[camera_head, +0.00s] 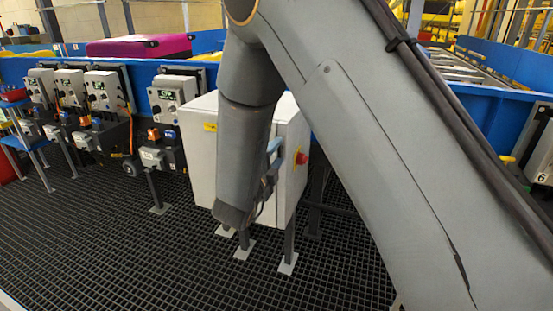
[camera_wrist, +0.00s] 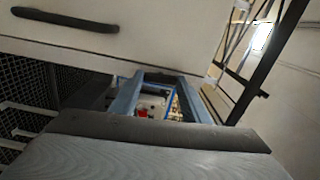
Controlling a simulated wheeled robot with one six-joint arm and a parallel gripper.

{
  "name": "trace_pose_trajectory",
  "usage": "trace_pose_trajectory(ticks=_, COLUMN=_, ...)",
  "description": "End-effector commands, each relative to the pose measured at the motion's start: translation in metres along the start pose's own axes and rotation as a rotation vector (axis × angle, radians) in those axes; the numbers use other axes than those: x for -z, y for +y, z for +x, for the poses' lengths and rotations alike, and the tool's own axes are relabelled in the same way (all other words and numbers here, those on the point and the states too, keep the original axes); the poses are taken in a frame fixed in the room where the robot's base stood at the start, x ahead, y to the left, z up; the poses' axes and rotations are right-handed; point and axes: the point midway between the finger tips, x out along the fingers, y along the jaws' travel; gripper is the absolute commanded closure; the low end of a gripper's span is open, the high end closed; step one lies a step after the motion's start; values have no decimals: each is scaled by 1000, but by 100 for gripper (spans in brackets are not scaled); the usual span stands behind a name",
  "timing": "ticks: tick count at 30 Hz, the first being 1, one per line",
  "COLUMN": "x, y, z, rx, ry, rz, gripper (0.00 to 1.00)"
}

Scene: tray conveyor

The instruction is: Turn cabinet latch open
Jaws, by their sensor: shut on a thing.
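The cabinet (camera_head: 200,165) is a pale box on legs with a yellow label on its left face. A red knob (camera_head: 301,158) sits on its right side. My gripper (camera_head: 273,160) is at that side, partly hidden behind my arm. A dark bar handle (camera_wrist: 65,19) lies on the cabinet surface, apart from the fingers.
Several control boxes (camera_head: 103,90) on posts stand left of the cabinet. A blue conveyor wall (camera_head: 140,75) runs behind, with a magenta case (camera_head: 140,46) on top. The dark grid floor (camera_head: 100,240) is open in front. My arm covers much of the right.

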Motion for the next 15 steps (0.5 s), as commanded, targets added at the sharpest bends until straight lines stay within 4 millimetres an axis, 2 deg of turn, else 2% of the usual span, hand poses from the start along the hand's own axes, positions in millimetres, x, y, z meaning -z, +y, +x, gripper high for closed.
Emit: trace_pose_trajectory(ticks=15, x=0, y=1, z=0, rx=-2, ry=1, rz=95, gripper=80)
